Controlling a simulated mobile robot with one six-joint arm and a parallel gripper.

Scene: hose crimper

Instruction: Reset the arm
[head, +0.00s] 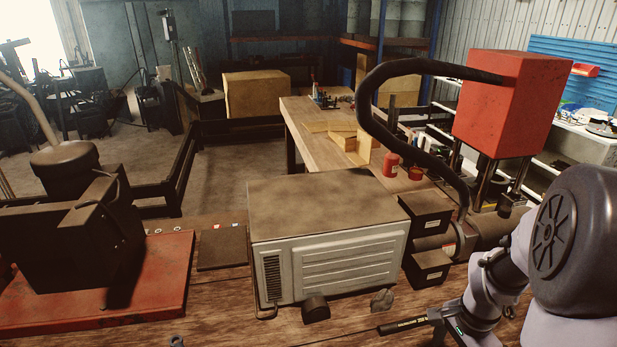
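My arm comes in at the lower right, its large grey joint (570,235) close to the camera. Its end, my gripper (440,322), is low in the picture near the bottom edge, over the wooden bench. A dark rod-like part with small lettering points left from it. The fingertips cannot be made out, so I cannot tell whether it is open or shut. I see nothing clearly held. Part of the arm is cut off by the right and bottom edges.
A white-sided machine (345,258) stands left of my gripper, beside stacked black boxes (428,243). Behind them is a red box on legs (505,105) with a thick black hose (365,105). A dark machine (75,235) sits on a red base (165,285) at left.

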